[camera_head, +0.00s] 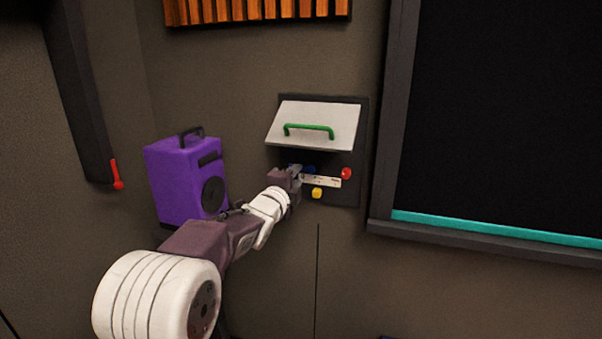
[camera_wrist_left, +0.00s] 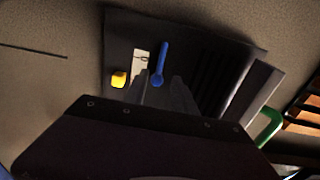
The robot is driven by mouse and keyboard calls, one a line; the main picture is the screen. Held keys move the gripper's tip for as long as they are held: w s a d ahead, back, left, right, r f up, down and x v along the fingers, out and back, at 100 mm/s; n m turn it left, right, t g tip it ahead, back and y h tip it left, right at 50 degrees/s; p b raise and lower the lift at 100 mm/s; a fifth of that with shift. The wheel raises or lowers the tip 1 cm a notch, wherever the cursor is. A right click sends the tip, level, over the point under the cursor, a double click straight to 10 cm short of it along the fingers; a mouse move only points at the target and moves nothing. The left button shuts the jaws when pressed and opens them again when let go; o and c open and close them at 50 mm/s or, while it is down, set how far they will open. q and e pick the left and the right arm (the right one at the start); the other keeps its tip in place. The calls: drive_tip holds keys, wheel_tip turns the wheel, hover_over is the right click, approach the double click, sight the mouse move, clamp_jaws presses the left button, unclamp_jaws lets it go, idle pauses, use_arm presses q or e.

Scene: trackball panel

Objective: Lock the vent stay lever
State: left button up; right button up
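A blue lever (camera_wrist_left: 162,62) with a rounded end sits on the dark wall panel (camera_wrist_left: 118,42), beside a small white plate (camera_wrist_left: 141,58). In the head view only a bit of the blue lever (camera_head: 309,171) shows past my gripper. My left gripper (camera_head: 297,171) is at the panel, below the raised light flap. In the left wrist view its dark fingertips (camera_wrist_left: 163,84) are close to the lever's rounded end; contact and finger gap are unclear. A red lever (camera_head: 117,176) hangs on a dark frame at the left. No label shows which is the vent stay. My right gripper is out of view.
The light flap (camera_head: 313,122) with a green handle (camera_head: 309,130) juts out above the gripper. A red knob (camera_head: 346,173) and yellow button (camera_head: 317,193) are close by. A purple speaker box (camera_head: 180,180) stands left, behind my arm. A dark framed screen (camera_head: 500,110) is right.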

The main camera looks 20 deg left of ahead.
sight(303, 169)
use_arm(q)
drive_tip(key=w, duration=0.5)
drive_tip(key=shift+w+d+f+p, duration=0.1)
drive_tip(key=shift+f+p, duration=0.05)
drive_tip(key=shift+p, duration=0.2)
clamp_jaws()
idle(1.0)
